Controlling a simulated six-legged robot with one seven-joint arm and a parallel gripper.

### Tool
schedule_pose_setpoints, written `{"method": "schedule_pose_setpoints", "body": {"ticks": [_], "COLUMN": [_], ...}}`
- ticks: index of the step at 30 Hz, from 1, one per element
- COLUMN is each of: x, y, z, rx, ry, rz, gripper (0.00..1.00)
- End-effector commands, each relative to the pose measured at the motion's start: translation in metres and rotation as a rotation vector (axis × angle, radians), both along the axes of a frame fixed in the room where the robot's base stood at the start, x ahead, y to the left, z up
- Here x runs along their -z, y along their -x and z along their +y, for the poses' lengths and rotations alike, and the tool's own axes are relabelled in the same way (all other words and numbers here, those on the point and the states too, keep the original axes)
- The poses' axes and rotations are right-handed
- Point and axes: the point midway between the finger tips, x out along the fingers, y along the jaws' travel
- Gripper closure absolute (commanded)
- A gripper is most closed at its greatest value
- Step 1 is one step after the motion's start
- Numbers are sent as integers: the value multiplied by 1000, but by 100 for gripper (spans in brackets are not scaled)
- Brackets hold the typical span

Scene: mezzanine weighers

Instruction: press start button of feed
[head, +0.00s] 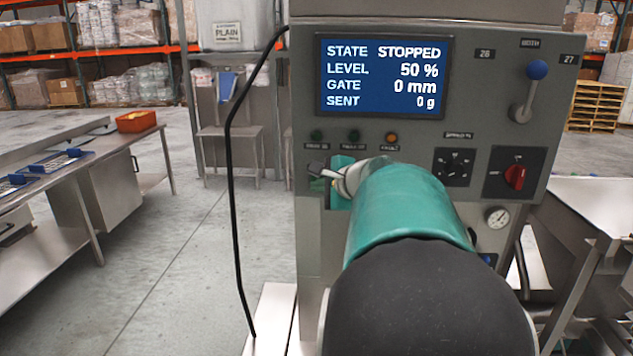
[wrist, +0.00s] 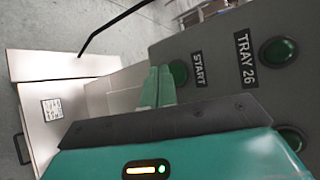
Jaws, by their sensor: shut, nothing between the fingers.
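The feed's control panel (head: 470,100) fills the right of the head view. In the wrist view a round green button (wrist: 179,73) sits beside a START label (wrist: 199,69). My gripper (wrist: 160,84) is shut and empty, its pale green fingers side by side. The fingertips are right beside the START button in that picture; I cannot tell whether they touch it. In the head view my arm hides most of the gripper and the panel's lower left.
Another green button (wrist: 278,51) has a TRAY 26 label (wrist: 244,61); a further green button (wrist: 291,139) is near the wrist view's right edge. The panel carries a blue-knobbed lever (head: 530,92) and a red rotary switch (head: 514,177). A black cable (head: 229,190) hangs left of the panel.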

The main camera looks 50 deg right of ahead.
Motion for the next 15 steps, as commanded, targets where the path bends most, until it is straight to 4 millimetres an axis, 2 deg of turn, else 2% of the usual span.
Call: {"method": "schedule_pose_setpoints", "body": {"ticks": [15], "x": [0], "y": [-5], "z": [-7], "rx": [0], "ry": [0], "rz": [0], "gripper": [100]}}
